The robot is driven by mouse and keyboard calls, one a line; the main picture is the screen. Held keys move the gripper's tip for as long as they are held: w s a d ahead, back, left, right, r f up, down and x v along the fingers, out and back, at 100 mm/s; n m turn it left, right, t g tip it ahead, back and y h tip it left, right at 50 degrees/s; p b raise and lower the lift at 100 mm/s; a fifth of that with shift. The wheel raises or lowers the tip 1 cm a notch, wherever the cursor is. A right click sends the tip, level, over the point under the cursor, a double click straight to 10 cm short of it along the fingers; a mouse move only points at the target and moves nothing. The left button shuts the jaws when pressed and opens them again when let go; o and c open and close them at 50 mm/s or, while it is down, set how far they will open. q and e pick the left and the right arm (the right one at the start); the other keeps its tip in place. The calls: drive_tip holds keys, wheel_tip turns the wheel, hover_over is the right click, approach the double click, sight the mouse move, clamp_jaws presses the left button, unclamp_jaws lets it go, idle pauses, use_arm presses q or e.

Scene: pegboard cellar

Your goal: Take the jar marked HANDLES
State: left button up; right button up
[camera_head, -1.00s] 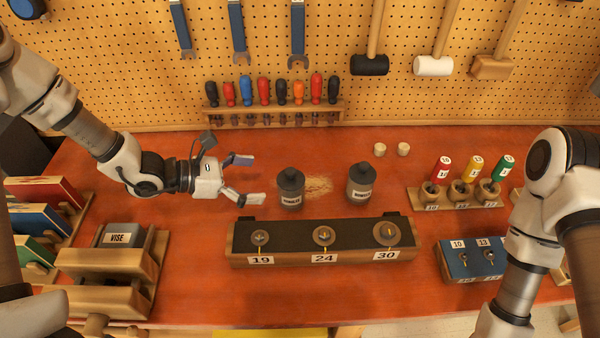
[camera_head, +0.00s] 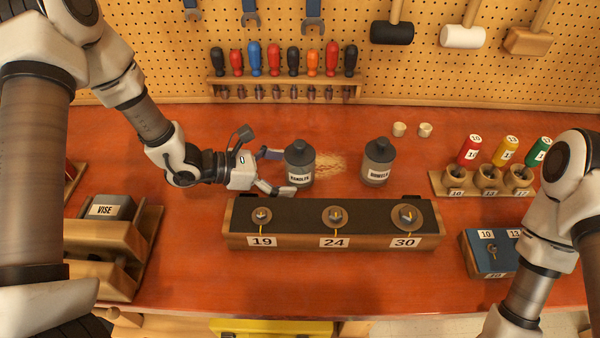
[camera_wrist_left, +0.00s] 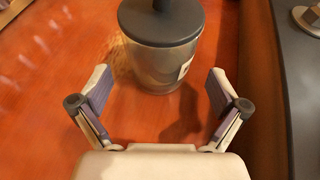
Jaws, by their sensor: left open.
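The jar marked HANDLES (camera_head: 299,163) stands upright on the red-brown bench, grey with a dark knobbed lid. My left gripper (camera_head: 274,171) is open just to the left of it, its fingers pointing at the jar. In the left wrist view the jar (camera_wrist_left: 163,45) stands just beyond the open fingertips (camera_wrist_left: 159,82), with clear bench between the fingers. A second, similar jar (camera_head: 377,163) stands to the right; its label is hard to read. My right arm shows at the right, but its gripper is out of view.
A long block (camera_head: 320,242) with dials marked 19, 24 and 30 lies in front of the jars. A pale heap of shavings (camera_head: 330,162) lies between the jars. A vise (camera_head: 112,212) is at left, and a screwdriver rack (camera_head: 284,92) is behind.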

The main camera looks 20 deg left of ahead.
sight(299, 142)
use_arm(q)
drive_tip(key=x, duration=0.4)
drive_tip(key=shift+a+p, duration=0.1)
drive_tip(key=shift+p, duration=0.2)
drive_tip(key=shift+s+a, duration=0.1)
drive_tip(key=c, duration=0.4)
drive_tip(key=shift+r, duration=0.1)
clamp_jaws()
drive_tip(key=shift+r, duration=0.1)
wheel_tip(299, 142, up, 10)
drive_tip(key=shift+f+b, duration=0.1)
drive_tip(key=shift+b, duration=0.55)
drive_tip(key=shift+c, duration=2.2)
unclamp_jaws()
drive_tip(key=c, duration=1)
